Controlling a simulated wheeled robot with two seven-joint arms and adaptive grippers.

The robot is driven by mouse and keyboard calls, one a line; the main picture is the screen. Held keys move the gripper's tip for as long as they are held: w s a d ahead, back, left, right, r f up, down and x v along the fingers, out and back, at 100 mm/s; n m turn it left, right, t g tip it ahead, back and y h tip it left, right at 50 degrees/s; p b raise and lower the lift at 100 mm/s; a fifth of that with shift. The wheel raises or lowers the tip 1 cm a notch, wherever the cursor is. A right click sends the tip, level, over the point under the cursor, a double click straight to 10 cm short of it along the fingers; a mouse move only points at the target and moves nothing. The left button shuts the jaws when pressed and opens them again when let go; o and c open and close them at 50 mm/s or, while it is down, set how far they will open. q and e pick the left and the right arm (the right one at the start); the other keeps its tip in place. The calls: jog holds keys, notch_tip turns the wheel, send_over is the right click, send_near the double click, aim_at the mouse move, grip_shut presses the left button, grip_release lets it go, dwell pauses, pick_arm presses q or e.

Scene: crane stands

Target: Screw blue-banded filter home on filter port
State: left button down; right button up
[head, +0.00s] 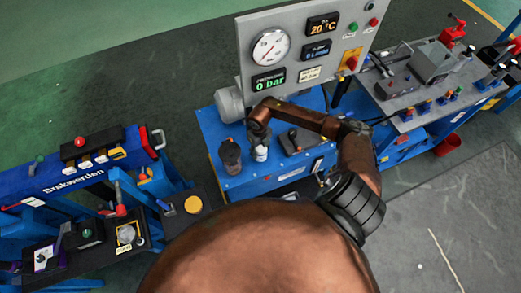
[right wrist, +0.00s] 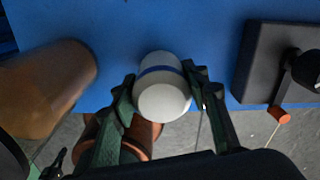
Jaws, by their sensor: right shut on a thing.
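The blue-banded filter is a white cylinder with a blue ring in the right wrist view (right wrist: 163,92), and its pale side shows in the head view (head: 260,154). My right gripper (head: 259,138) is over the blue bench, shut on the filter. In the right wrist view its green-dark fingers (right wrist: 162,93) lie on both sides of the filter. I cannot make out the filter port, nor whether the filter touches it. My left gripper is not in view.
A dark brown canister (head: 230,157) stands left of the filter on the blue bench (head: 212,132). A dark box with a lever (head: 296,141) is to its right. The gauge panel (head: 300,50) behind reads 0 bar. A blue stand (head: 75,187) is at left.

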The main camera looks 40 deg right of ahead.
jog(key=shift+d+r+m+p, duration=0.1)
jog(key=shift+m+p, duration=0.1)
jog(key=shift+m, duration=0.35)
jog(key=shift+r+m+p, duration=0.1)
jog(key=shift+m+p, duration=0.05)
jog(key=shift+m, duration=0.4)
jog(key=shift+f, duration=0.15)
jog(key=m+p, duration=0.1)
jog(key=m, duration=0.1)
jog(key=m+p, duration=0.1)
jog(key=shift+r+m, duration=0.2)
jog(key=shift+m, duration=0.2)
jog(key=shift+m+p, duration=0.45)
jog(key=shift+m, duration=0.05)
jog(key=shift+d+f+m, duration=0.1)
jog(key=shift+f+m, duration=0.1)
jog(key=shift+m, duration=0.1)
